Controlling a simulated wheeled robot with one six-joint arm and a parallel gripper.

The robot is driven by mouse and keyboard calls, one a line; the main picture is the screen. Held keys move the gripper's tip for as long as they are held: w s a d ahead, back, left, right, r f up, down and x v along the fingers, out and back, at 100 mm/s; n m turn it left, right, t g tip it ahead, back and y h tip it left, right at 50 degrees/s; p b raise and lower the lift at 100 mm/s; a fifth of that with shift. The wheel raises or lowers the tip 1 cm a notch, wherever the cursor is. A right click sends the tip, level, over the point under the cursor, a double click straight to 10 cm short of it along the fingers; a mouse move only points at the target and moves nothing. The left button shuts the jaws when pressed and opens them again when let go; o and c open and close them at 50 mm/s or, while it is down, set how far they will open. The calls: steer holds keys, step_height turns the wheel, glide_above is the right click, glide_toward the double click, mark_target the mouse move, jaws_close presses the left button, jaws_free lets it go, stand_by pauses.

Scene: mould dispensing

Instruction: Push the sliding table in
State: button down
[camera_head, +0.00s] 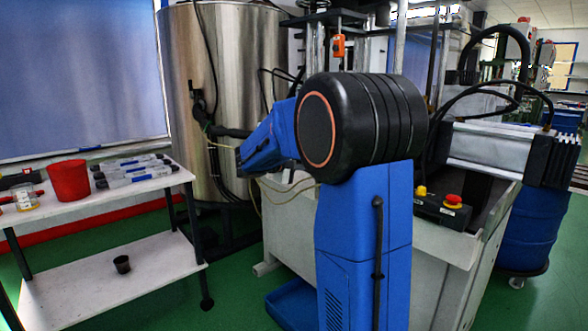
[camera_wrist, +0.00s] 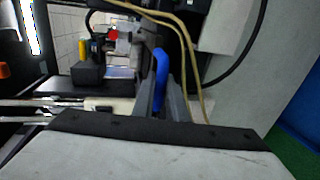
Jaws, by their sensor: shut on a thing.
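The sliding table appears in the wrist view as a pale, worn slab (camera_wrist: 150,155) with a dark strip (camera_wrist: 110,127) along its far edge. My gripper (camera_wrist: 166,112) shows there as two grey fingers reaching that strip. The fingers are closed at the dark edge, and the exact contact is partly hidden. In the head view my blue arm with its black joint stands in front of the machine. It hides the gripper and most of the sliding table.
The pale machine housing (camera_head: 447,245) carries a control box (camera_head: 443,210) with red and yellow buttons. A steel tank (camera_head: 225,80) stands behind. At left, a white shelf table (camera_head: 105,190) holds a red cup (camera_head: 69,180). A blue drum (camera_head: 530,230) stands at right. Green floor shows between them.

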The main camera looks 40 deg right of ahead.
steer(key=x, duration=0.4)
steer(key=r+x, duration=0.1)
steer(key=x, duration=0.3)
steer(key=r+x, duration=0.1)
steer(key=x, duration=0.3)
steer(key=shift+d+r, duration=0.3)
steer(key=shift+d, duration=0.05)
steer(key=c, duration=1.8)
jaws_free()
steer(key=shift+d, duration=0.15)
steer(key=shift+o, duration=0.2)
steer(key=v, duration=1.7)
steer(key=shift+a, duration=0.2)
